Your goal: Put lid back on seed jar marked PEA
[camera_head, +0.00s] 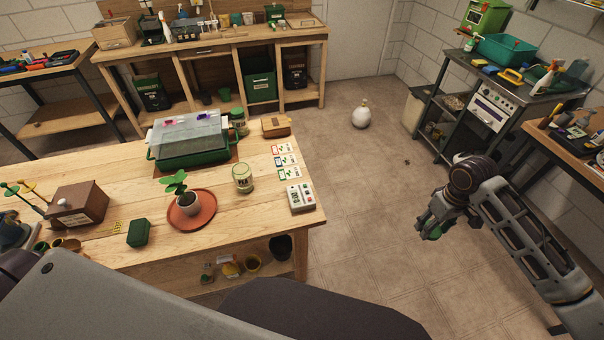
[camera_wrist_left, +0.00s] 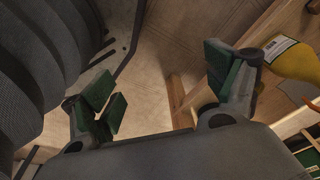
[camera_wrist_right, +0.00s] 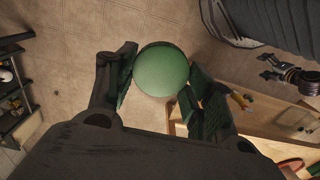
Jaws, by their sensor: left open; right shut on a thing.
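My right gripper (camera_head: 432,222) is held out over the floor, right of the workbench. It is shut on a round green lid (camera_wrist_right: 162,70), whose domed face fills the space between the fingers in the right wrist view. A glass jar (camera_head: 243,178) stands upright on the workbench, right of the potted seedling. A second jar (camera_head: 239,122) stands behind it, beside the propagator. I cannot read PEA on either jar. My left gripper (camera_wrist_left: 165,85) is open and empty in the left wrist view, and also shows in the right wrist view (camera_wrist_right: 292,76).
The workbench (camera_head: 262,222) also bears a seedling on a terracotta saucer (camera_head: 178,217), a green-based propagator (camera_head: 165,157), seed cards (camera_head: 287,161), a white keypad device (camera_head: 301,196) and a wooden box (camera_head: 85,204). A white round bottle (camera_head: 361,116) stands on the open floor.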

